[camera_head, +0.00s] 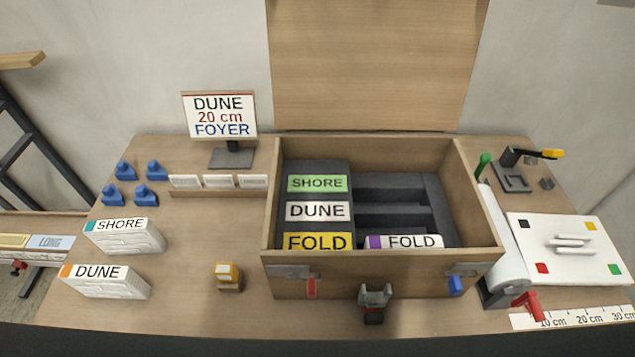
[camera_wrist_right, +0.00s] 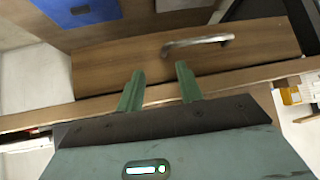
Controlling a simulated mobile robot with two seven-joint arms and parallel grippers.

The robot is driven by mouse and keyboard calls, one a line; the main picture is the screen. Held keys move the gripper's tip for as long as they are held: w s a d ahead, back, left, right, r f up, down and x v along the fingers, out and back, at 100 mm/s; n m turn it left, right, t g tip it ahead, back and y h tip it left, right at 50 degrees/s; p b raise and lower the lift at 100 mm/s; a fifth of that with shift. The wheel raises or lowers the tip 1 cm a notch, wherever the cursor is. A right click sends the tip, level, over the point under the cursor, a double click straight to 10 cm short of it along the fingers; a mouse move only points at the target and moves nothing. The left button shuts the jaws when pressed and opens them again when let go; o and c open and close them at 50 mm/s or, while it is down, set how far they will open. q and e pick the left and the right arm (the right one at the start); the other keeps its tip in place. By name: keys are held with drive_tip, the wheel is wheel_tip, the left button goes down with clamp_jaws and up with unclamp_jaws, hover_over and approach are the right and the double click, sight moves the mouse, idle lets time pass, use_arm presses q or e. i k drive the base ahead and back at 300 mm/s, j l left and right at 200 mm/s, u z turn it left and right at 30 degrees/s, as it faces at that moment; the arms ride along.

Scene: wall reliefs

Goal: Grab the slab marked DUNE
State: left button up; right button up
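A white slab marked DUNE (camera_head: 105,283), with an orange corner patch, stands at the front left of the table. Its lettered edge faces up and its side shows relief lines. A similar slab marked SHORE (camera_head: 125,238), with a teal patch, stands just behind it. My right gripper (camera_wrist_right: 158,85) shows only in its wrist view, with its two green fingers apart and nothing between them. A wooden front with a metal handle (camera_wrist_right: 198,41) lies beyond the fingers. Neither gripper shows in the head view, so their distance from the slab cannot be told.
An open wooden crate (camera_head: 365,284) has SHORE, DUNE and FOLD labels inside; a purple-patched FOLD slab (camera_head: 404,241) lies in it. A sign (camera_head: 220,115) reads DUNE, 20 cm, FOYER. Blue pieces (camera_head: 145,195) stand behind the slabs. A small yellow-topped block (camera_head: 229,275) stands right of them.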

sight(93, 280)
drive_tip(key=k+u, duration=0.1)
drive_tip(key=u, duration=0.4)
drive_tip(key=j+u, duration=0.15)
drive_tip(key=u, duration=0.35)
drive_tip(key=k+j+u, duration=0.1)
drive_tip(key=u, duration=0.4)
